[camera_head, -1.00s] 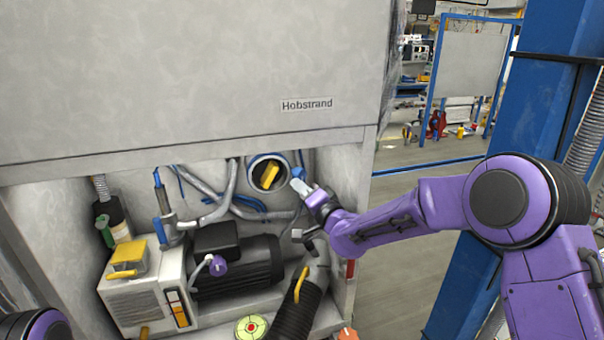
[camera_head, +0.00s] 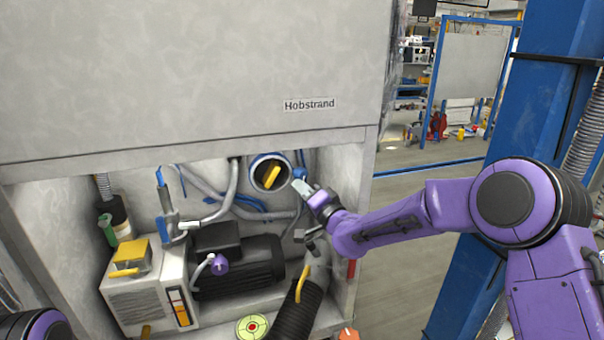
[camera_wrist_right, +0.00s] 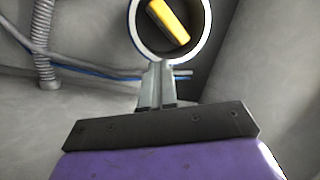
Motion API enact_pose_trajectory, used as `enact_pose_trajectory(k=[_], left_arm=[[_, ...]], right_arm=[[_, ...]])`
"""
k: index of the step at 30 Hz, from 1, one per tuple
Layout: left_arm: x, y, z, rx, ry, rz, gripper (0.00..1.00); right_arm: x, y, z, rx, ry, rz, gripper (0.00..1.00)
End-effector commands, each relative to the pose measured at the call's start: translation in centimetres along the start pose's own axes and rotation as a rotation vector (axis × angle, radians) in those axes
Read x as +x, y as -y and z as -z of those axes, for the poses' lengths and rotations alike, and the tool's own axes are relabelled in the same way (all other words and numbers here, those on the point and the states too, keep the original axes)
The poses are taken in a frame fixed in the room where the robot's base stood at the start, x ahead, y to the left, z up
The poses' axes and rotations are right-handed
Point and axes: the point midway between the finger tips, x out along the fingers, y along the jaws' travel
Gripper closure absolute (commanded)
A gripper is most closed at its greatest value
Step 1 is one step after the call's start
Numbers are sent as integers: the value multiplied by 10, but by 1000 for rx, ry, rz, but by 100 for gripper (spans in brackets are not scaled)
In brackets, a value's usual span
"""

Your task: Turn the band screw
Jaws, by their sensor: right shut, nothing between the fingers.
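A round white-rimmed port (camera_head: 253,176) with a yellow bar-shaped knob (camera_head: 271,175) on a dark face sits at the top of the open cabinet bay. The knob also shows tilted at the top of the right wrist view (camera_wrist_right: 168,21). My right gripper (camera_head: 298,186) is just right of and slightly below the port in the head view. Its fingers are together and empty, below the port's rim in the right wrist view (camera_wrist_right: 157,70). Whether they touch the rim I cannot tell. I cannot make out a separate band screw. My left gripper is not in view.
Below are a dark motor (camera_head: 240,270), a boxy unit with a yellow top handle (camera_head: 128,270) and a black corrugated hose (camera_head: 296,312) with a yellow lever. Grey and blue hoses run behind. The cabinet's right wall (camera_head: 343,200) is close to my right gripper.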

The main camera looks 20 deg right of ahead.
Motion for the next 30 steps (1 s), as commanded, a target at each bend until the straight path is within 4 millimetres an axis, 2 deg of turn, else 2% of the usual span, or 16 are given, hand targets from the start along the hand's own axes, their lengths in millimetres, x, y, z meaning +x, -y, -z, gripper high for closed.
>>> enact_pose_trajectory(k=[8,17,27,30], left_arm=[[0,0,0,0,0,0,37],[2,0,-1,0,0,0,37],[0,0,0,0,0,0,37],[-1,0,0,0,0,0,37]], right_arm=[[0,-2,3,0,-7,-3,100],[-5,-2,-6,0,-3,-7,100],[-51,-1,6,1,-2,-6,100],[-59,-1,7,0,-1,-5,100]])
